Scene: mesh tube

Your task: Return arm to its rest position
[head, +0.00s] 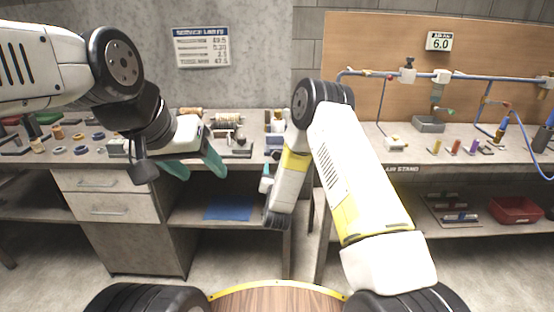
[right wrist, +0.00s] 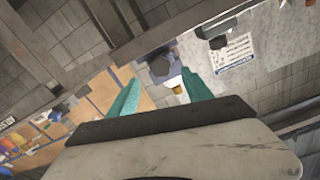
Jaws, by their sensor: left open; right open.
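My left gripper (head: 194,164) hangs in front of the left workbench in the head view. Its two teal fingers are spread, with nothing between them. My right arm is folded at the elbow in the middle of the head view, and its gripper cannot be made out clearly there. In the right wrist view my right gripper (right wrist: 160,92) shows two teal fingers set wide apart. Nothing is held between them; a grey shape shows in the gap, beyond the fingers.
The left workbench carries several small parts and a drawer unit (head: 118,205); a blue mat (head: 228,208) lies on its shelf. The right bench has a grey bin (head: 428,124), blue air piping (head: 385,73) and a red bin (head: 515,209) below. A wall sign (head: 201,47) hangs behind.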

